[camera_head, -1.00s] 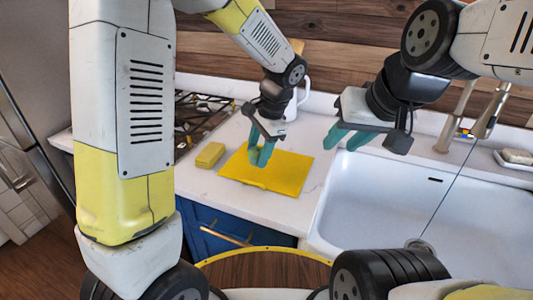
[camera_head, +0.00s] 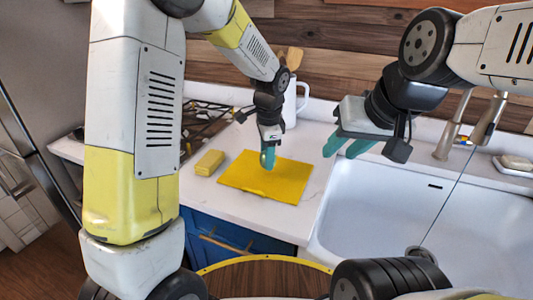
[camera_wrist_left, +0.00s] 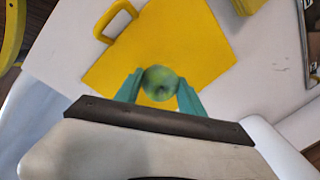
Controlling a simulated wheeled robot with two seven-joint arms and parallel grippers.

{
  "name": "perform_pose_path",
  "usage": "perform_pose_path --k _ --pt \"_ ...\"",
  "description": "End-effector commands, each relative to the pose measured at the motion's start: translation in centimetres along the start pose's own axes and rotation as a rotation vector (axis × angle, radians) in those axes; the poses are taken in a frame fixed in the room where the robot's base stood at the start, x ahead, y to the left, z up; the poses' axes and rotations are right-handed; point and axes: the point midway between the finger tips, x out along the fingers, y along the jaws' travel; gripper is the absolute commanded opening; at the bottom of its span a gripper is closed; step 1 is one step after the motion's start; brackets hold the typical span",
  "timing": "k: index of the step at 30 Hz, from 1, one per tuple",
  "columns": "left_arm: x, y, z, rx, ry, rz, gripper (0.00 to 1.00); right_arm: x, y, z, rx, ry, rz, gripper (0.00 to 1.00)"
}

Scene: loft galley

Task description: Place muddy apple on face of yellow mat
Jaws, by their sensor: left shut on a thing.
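The yellow mat (camera_head: 290,180) lies flat on the white counter, left of the sink. My left gripper (camera_head: 267,165) is above the mat, with its fingers pointing down. In the left wrist view a green apple with darker patches (camera_wrist_left: 161,82) sits between the teal fingertips of the left gripper (camera_wrist_left: 160,92), which are shut on it. The mat fills the area behind it (camera_wrist_left: 200,40). In the head view the fingers hide the apple. My right gripper (camera_head: 341,155) is open and empty near the sink's back left corner.
A yellow sponge-like block (camera_head: 209,162) lies left of the mat. A white mug-like holder (camera_head: 291,103) with wooden utensils stands behind it. The stove grate (camera_head: 197,125) is at back left. The sink (camera_head: 385,200) and faucet (camera_head: 485,118) are at right.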

Motion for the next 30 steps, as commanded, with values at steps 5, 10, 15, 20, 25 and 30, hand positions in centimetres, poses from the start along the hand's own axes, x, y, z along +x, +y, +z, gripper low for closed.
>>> perform_pose_path --k 5,10,15,20,25,30 --pt "0.4 -1.5 -0.1 -0.001 0.001 0.0 0.05 0.0 0.0 0.0 0.0 0.0 0.0 0.34" --pt "2.0 -1.3 -0.1 0.001 -0.001 0.002 0.05 0.0 0.0 0.0 0.0 0.0 0.0 0.34" --pt "3.9 -1.0 -0.1 0.001 -0.001 0.001 0.05 0.0 0.0 0.0 0.0 0.0 0.0 0.34" --pt "3.8 -1.1 -0.1 0.001 0.001 0.0 0.05 0.0 0.0 0.0 0.0 0.0 0.0 0.34" --pt "4.1 -1.0 -0.1 0.001 0.0 0.0 0.48 0.0 0.0 0.0 0.0 0.0 0.0 0.34" --pt "4.0 -1.0 -0.1 0.0 0.001 0.0 0.68 0.0 0.0 0.0 0.0 0.0 0.0 0.34"
